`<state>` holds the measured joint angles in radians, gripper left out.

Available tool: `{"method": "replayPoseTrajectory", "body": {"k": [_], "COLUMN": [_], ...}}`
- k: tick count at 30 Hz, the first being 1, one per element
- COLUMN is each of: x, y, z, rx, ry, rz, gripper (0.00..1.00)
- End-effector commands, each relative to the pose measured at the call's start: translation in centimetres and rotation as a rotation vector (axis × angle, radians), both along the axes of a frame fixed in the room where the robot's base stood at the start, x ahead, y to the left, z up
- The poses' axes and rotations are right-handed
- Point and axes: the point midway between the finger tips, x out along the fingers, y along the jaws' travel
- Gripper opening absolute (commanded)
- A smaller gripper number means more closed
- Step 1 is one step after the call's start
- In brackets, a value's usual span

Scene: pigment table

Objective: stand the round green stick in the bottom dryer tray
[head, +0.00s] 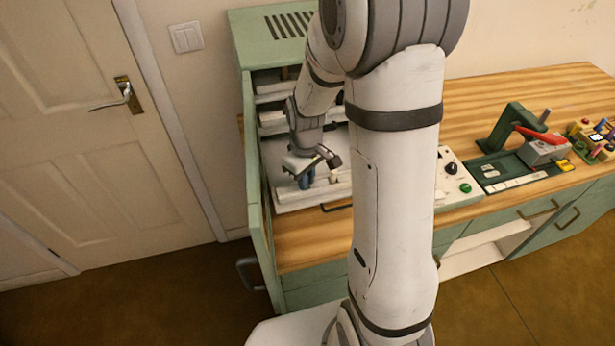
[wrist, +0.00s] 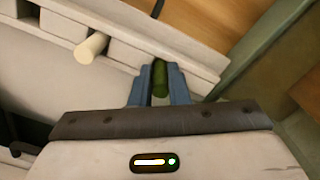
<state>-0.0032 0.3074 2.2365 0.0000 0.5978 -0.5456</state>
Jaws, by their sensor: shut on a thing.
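The round green stick (wrist: 159,76) is between the blue fingers of my gripper (wrist: 157,88) in the wrist view, and the gripper is shut on it. It is at the rim of the pale bottom dryer tray (wrist: 195,58), in line with a notch there. I cannot tell whether its lower end touches the tray. In the head view my gripper (head: 306,178) is low inside the green dryer, over the bottom tray (head: 290,203); the stick cannot be made out there.
A cream stick (wrist: 91,48) stands in the same tray, left of my gripper in the wrist view. The dryer's open green door (head: 257,190) is close on the left. Upper trays (head: 270,85) are above. A green press (head: 510,130) stands on the wooden bench at right.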

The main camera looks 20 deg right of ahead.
Motion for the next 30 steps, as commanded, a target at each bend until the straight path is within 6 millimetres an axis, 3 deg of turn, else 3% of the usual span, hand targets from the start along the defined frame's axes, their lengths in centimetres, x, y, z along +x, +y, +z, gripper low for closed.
{"method": "replayPoseTrajectory", "body": {"k": [2,3,12,20,30], "x": [0.0,0.0,0.0,0.0,0.0], "y": [0.0,0.0,0.0,0.0,0.0], "z": [0.0,0.0,0.0,0.1,2.3], "rx": [0.000,0.000,0.000,0.000,0.000], "ry": [0.000,0.000,0.000,0.000,-0.001], "rz": [0.000,0.000,0.000,0.000,0.000], "gripper": [0.00,0.17,0.40,0.40,0.40]}}
